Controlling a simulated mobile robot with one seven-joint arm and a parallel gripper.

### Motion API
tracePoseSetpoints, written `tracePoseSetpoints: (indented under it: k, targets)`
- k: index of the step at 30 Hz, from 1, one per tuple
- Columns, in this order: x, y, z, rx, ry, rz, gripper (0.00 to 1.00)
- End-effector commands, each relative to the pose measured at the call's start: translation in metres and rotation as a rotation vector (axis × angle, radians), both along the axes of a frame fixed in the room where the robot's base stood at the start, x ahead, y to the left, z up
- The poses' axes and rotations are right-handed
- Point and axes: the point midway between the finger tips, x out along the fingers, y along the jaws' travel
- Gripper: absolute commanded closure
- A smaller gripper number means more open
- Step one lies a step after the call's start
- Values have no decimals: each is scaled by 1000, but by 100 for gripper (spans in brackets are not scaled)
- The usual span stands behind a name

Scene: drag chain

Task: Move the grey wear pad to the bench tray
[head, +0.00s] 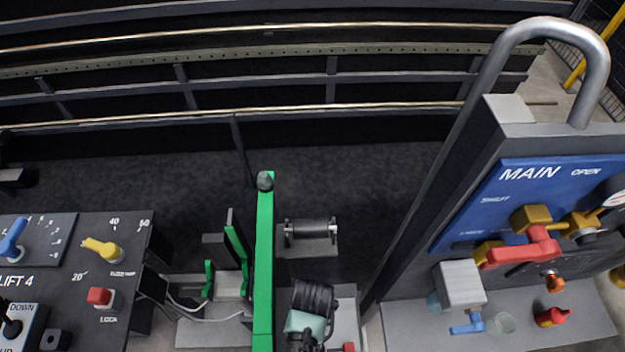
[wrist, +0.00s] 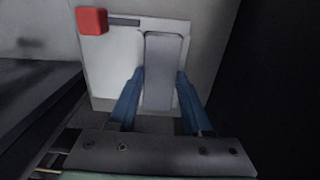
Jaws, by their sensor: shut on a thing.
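The grey wear pad (wrist: 163,70) shows in the wrist view as a long, flat, rounded-cornered grey piece. It is between the two blue fingers of my gripper (wrist: 158,95), which is shut on it. The pad sticks out beyond the fingertips, in front of a pale flat panel (wrist: 112,65). I cannot tell whether it touches the panel. In the head view my dark arm is at the bottom middle, and the pad and fingertips are hidden. I cannot make out the bench tray for certain in either view.
A red block (wrist: 92,21) is at the pale panel's upper left. In the head view, a green upright bar (head: 264,265) stands left of my arm. A lever console (head: 75,270) is at left; the MAIN valve panel (head: 530,215) and its grey post are at right.

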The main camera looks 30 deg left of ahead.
Motion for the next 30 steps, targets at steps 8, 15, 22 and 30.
tracePoseSetpoints:
  k: [8,15,22,30]
  targets:
    - [-2,-1,1,-1,1,-1,100]
    - [-8,-6,1,0,2,-2,100]
    - [-14,-9,1,1,1,0,100]
    - [-21,-14,1,0,1,-1,100]
